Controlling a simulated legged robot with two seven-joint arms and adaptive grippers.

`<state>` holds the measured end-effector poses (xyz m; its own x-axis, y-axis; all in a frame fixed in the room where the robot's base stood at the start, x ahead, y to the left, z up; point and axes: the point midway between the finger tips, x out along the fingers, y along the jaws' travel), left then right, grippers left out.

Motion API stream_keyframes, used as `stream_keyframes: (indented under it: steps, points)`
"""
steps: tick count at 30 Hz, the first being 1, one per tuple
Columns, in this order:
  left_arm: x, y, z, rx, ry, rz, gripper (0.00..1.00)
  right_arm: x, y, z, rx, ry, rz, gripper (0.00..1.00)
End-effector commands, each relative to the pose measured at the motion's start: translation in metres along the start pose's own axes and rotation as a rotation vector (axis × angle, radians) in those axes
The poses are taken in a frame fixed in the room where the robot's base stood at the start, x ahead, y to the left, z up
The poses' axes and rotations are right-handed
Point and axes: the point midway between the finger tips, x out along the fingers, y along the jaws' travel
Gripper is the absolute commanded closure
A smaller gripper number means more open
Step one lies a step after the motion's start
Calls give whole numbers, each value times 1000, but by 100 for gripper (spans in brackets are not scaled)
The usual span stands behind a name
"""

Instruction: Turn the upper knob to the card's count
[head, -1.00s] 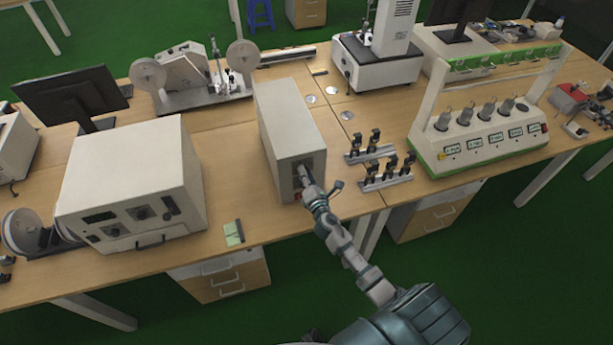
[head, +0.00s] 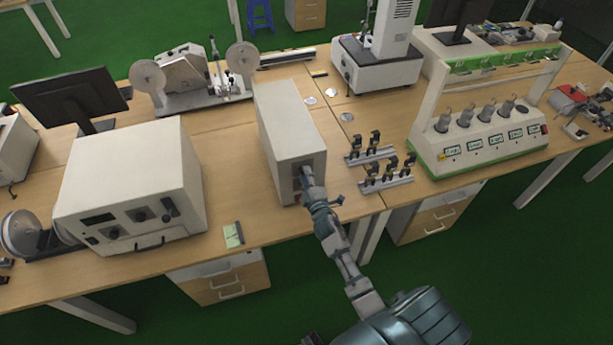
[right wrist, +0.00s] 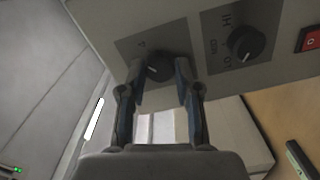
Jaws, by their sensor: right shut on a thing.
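A cream box (head: 288,125) stands on the table, its narrow front panel facing me. In the right wrist view the panel holds a dark upper knob (right wrist: 155,66) with a white pointer line, and a second dark knob (right wrist: 246,43) with printed marks around it. My right gripper (head: 307,180) is at the panel; in the right wrist view its two fingers (right wrist: 160,74) are shut on the upper knob, one at each side. The fingers hide part of the knob and its scale. A small yellow-green card (head: 233,235) lies near the table's front edge; its marks are too small to read. My left gripper is out of view.
A red switch (right wrist: 311,40) sits on the panel beyond the second knob. A larger cream instrument (head: 130,185) stands left of the box. Two rails with black clamps (head: 385,180) lie close on the right. The table between card and box is clear.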

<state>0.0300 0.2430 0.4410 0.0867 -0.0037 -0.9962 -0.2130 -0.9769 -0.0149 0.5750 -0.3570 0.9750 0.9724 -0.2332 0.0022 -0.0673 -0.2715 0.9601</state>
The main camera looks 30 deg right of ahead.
Motion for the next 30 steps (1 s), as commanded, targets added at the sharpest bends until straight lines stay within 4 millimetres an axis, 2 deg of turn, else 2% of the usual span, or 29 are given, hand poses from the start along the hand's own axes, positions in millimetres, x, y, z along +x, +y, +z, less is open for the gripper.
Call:
stream_keyframes:
  steps: [12,30]
  points:
    - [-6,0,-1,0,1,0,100,-1,-5,1,257,-5,-9,100]
    - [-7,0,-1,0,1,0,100,-1,-6,1,323,-6,-10,100]
